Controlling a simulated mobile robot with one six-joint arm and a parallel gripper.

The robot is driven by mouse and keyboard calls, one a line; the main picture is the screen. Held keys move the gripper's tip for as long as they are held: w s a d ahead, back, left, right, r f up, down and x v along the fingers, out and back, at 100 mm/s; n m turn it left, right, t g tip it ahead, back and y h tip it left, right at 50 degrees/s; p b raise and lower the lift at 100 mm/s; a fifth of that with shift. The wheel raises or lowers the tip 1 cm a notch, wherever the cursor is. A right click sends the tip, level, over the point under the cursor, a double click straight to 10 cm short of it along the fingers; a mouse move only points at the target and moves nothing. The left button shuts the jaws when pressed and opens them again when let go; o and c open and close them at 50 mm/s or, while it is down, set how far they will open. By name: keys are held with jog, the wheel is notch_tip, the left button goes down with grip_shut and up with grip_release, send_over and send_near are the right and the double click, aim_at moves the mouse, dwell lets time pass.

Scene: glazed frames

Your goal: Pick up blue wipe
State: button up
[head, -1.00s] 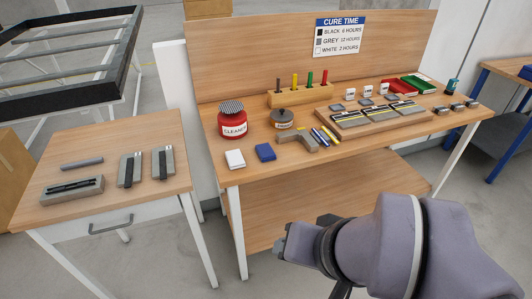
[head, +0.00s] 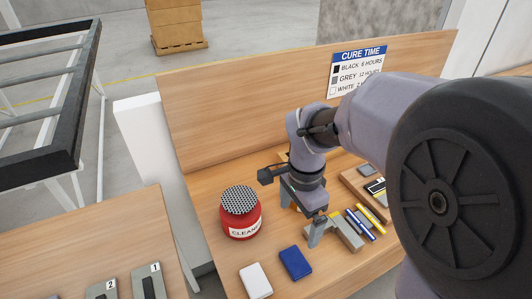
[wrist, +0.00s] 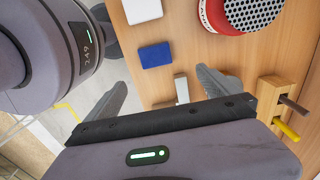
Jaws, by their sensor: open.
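The blue wipe (head: 295,263) is a small folded blue cloth lying flat near the bench's front edge, beside a white wipe (head: 255,281). It also shows in the wrist view (wrist: 156,55), fully visible beyond my fingertips. My gripper (head: 302,213) points down over the bench, behind and slightly right of the blue wipe in the head view. Its fingers are apart and hold nothing; they also show in the wrist view (wrist: 161,79). My gripper and the wipe are apart.
A red cleaner tub (head: 240,215) with a perforated top stands behind the wipes. A grey angled block (head: 345,237) and several markers (head: 366,222) lie to the right, close to my gripper. A wooden block (wrist: 278,100) holds coloured pegs. A back panel (head: 240,90) bounds the bench.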

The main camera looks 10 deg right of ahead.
jog(key=b, duration=0.5)
send_over(296, 261)
notch_tip(296, 261, down, 11)
jog(key=shift+w+a+f, duration=0.15)
notch_tip(296, 261, down, 6)
jog(key=b, duration=0.2)
jog(key=shift+b, duration=0.3)
jog(key=shift+r, duration=0.25)
jog(key=c, duration=1.3)
jog(key=shift+o, duration=0.2)
jog(key=shift+r, duration=0.15)
